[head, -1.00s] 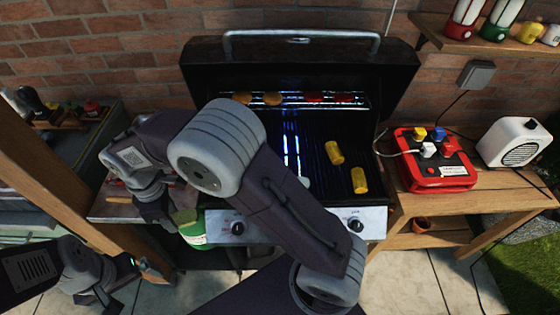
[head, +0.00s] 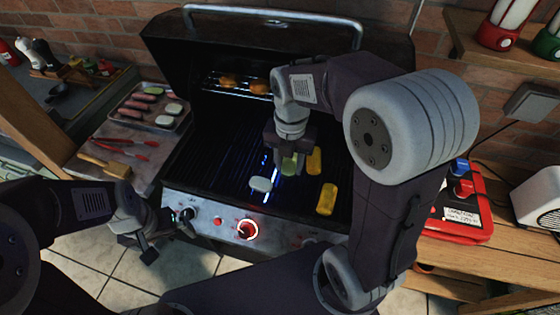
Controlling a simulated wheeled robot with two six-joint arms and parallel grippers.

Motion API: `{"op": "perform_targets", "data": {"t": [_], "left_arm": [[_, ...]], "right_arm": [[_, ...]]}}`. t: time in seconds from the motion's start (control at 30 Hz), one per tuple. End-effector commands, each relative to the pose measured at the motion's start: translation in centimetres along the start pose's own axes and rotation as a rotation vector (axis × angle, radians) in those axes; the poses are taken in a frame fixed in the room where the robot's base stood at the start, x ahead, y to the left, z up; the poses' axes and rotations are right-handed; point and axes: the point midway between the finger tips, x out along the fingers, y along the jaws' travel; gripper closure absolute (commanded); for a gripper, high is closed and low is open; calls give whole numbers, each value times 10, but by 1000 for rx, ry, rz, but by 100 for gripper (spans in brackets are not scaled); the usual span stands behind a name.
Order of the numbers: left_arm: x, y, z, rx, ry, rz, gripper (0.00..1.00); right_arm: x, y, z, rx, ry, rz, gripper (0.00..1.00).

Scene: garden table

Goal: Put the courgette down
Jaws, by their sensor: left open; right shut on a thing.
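My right gripper (head: 291,152) is shut on a green courgette piece (head: 290,166), over the grill grate (head: 225,150). The gripper partly hides the piece, and I cannot tell whether it touches the bars. A pale slice (head: 261,184), perhaps also courgette, lies on the grate to its left. Two yellow corn pieces (head: 314,160) (head: 326,199) lie to its right. My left gripper (head: 150,255) is open and empty, low in front of the grill's left corner.
A tray (head: 118,123) of sausages and pale slices is on the left side shelf, with red tongs (head: 125,142) and a wooden-handled tool (head: 104,164). The raised lid (head: 230,45) stands behind. A red box (head: 462,210) is at right. The grate's left part is clear.

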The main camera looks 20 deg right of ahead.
Motion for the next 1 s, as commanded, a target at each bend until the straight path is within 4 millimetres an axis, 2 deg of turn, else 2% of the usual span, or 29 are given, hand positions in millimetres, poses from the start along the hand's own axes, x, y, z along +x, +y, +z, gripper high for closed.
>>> {"op": "perform_targets", "data": {"t": [0.17,0.5,0.6,0.83,1.0], "left_arm": [[0,0,0,0,0,0,0],[-9,0,-1,0,0,0,0],[-10,0,-1,0,0,0,0],[-10,0,-1,0,0,0,0],[-10,0,-1,0,0,0,0]], "right_arm": [[4,3,6,8,2,-2,100],[56,68,64,7,4,-3,100],[66,80,75,7,2,-2,100],[75,86,80,8,2,-2,100],[105,85,79,7,4,-3,100]]}}
